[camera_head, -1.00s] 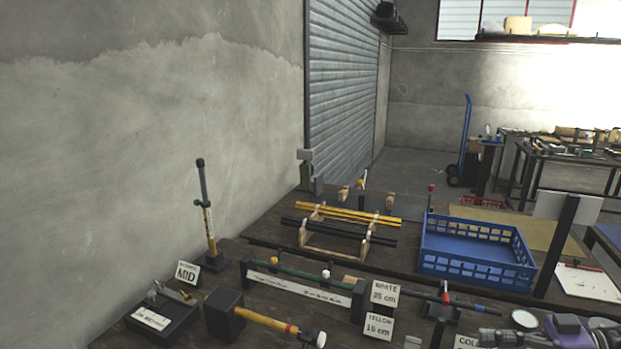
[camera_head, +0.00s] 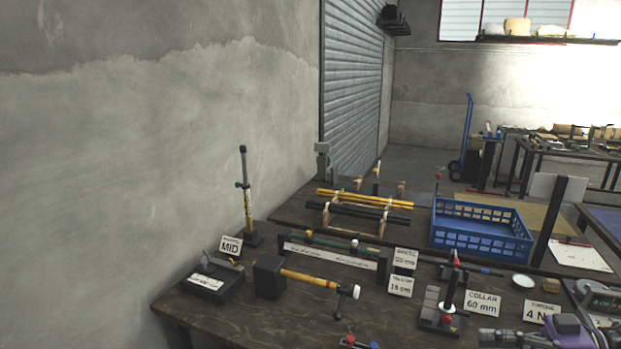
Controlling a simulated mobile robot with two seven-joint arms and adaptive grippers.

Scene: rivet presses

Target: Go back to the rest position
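Neither gripper's fingertips show clearly in the head view. A grey and purple part sits at the bottom right edge, cut off by the frame; it looks like part of my own arm, and no fingers can be made out on it. No left arm is in view. The dark wooden workbench (camera_head: 225,321) lies in front and below. A yellow and black upright tool (camera_head: 246,205) stands behind the MID sign (camera_head: 230,246).
A blue crate (camera_head: 470,242) stands at the back right. A wooden rack holds yellow rods (camera_head: 365,199) and black rods (camera_head: 371,216). A COLLAR 60 mm sign (camera_head: 481,303) stands at the front right. A concrete wall (camera_head: 150,130) bounds the left; bare bench shows at the front left.

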